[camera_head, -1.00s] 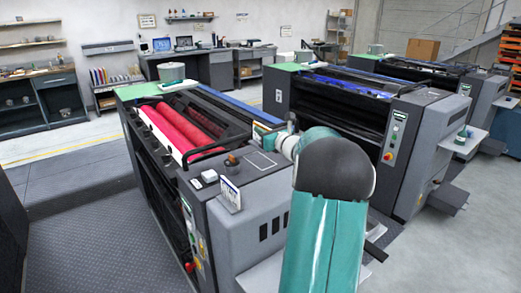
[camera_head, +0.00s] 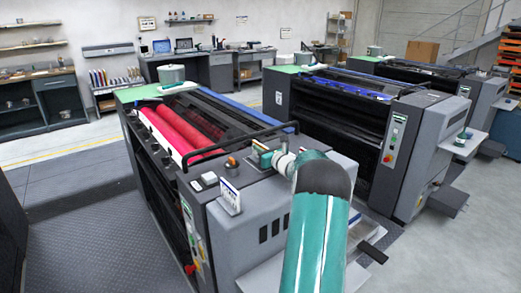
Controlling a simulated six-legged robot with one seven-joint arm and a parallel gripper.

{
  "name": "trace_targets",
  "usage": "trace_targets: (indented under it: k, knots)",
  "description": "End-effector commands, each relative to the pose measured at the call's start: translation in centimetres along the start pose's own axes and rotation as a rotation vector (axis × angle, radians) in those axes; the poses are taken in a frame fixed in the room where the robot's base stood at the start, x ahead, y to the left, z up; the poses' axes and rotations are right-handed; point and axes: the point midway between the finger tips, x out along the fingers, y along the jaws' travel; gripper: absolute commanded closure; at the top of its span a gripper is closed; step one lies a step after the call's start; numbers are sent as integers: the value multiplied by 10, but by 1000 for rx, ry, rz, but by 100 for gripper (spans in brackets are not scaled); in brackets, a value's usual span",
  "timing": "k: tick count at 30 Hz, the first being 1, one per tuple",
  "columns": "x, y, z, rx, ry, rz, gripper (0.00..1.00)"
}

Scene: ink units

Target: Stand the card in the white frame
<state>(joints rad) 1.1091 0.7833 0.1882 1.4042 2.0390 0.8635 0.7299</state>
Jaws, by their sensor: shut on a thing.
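My gripper (camera_head: 264,156) is small in the head view, at the end of my arm above the near press's top, and partly hidden by my own wrist. It is shut on a small coloured piece, which appears to be the card (camera_head: 258,150); its detail is too small to read. A small upright white-edged piece with blue marking, which looks like the white frame (camera_head: 229,197), stands at the near end of the press top. The gripper is apart from it, behind and to the right. I cannot tell what fills the frame.
The near press (camera_head: 262,205) has a white block (camera_head: 208,179) and an orange-topped knob (camera_head: 232,162) on top near the frame. A black rail (camera_head: 240,140) crosses behind them. A second press (camera_head: 330,110) stands to the right. Grey floor is open at the left.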

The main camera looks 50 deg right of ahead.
Motion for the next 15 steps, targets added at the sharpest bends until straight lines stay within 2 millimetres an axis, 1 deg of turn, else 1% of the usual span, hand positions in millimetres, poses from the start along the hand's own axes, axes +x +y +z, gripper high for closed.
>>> trace_targets:
  k: [7,8,10,11,15]
  knots:
    - [0,0,-4,0,0,0,100]
    - [0,0,-3,0,0,0,86]
    - [0,0,-3,0,0,0,72]
    - [0,0,-3,0,0,0,70]
    - [0,0,-3,0,0,0,70]
